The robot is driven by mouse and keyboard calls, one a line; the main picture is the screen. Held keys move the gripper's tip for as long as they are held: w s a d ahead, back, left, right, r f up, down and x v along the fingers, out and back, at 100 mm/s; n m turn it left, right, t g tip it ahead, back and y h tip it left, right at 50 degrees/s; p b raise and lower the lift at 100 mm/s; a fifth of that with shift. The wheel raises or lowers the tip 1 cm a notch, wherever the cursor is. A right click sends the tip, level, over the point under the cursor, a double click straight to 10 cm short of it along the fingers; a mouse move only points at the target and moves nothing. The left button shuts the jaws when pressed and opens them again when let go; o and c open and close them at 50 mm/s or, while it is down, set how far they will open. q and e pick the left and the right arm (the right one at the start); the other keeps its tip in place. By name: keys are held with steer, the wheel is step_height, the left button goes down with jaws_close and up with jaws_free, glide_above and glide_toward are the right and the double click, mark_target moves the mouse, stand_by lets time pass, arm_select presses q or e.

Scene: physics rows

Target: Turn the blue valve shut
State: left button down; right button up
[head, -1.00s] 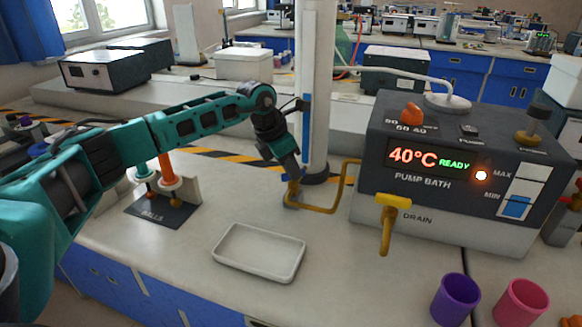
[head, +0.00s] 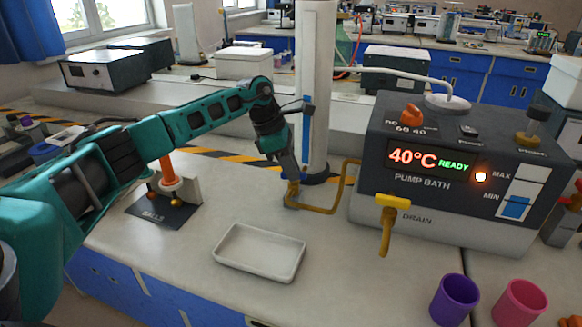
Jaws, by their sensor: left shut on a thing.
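I cannot make out a clearly separate blue valve in the head view. The pump bath (head: 460,215) is a dark box with a lit display reading 40°C READY. A bent yellow tube (head: 325,209) runs from its left side, down and left to a short upright end near the white column. My left gripper (head: 291,183) points down at this end and is shut on it, as far as I can see; the fingertips are partly hidden. A yellow T-handle (head: 393,202) sits at the DRAIN label on the front. My right gripper is not in view.
A white tray (head: 259,274) lies on the bench in front. The white column (head: 317,90) with a blue strip stands right behind my left gripper. Purple (head: 455,300) and pink (head: 521,302) cups stand at front right. An orange-topped stand on a BELLS mat (head: 165,215) is at left.

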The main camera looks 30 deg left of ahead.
arm_select(q)
steer(key=m+g, duration=0.1)
steer(key=m, duration=0.1)
steer(key=shift+w+m, duration=0.1)
steer(key=shift+m, duration=0.6)
steer(key=shift+a, duration=0.1)
steer(key=c, duration=1.1)
jaws_free()
steer(key=shift+c, duration=0.2)
steer(key=v, duration=1.3)
steer(key=shift+w+a+p, duration=0.2)
steer(key=shift+p, duration=0.1)
